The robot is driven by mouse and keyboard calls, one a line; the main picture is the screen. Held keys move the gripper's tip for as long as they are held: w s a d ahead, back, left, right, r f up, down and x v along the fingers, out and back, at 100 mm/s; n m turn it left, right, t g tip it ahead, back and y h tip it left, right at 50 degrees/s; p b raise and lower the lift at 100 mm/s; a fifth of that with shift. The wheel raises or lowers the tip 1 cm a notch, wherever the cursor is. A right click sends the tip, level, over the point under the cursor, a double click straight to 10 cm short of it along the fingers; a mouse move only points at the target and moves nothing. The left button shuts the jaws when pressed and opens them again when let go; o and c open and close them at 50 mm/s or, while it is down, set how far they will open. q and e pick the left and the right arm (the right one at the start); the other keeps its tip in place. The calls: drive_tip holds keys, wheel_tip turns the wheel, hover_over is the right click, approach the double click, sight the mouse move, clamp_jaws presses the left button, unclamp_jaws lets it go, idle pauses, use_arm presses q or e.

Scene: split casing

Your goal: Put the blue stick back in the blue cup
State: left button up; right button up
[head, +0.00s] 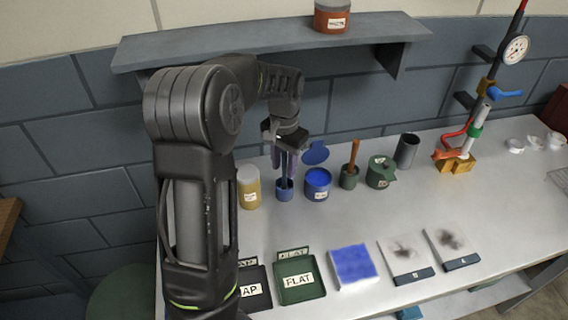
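The small blue cup (285,194) stands on the grey bench, left of a blue labelled tin. My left gripper (285,172) points down right over this cup, its fingertips at about the rim. A dark bluish shape shows between and along the fingers. I cannot tell whether it is the blue stick or only the fingers, nor whether they are shut on it. The inside of the cup is mostly hidden. My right gripper is not in view.
A blue tin (317,187), a green cup (348,180) with a brown stick, a green tin (380,173) and a dark cylinder (407,151) stand to the right. A yellow jar (249,190) is close on the left. A shelf (270,42) overhangs behind. Trays (300,293) lie in front.

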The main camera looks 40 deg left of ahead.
use_arm(q)
wheel_tip(320, 180, up, 12)
drive_tip(key=shift+r, duration=0.15)
idle(0.5)
idle(0.8)
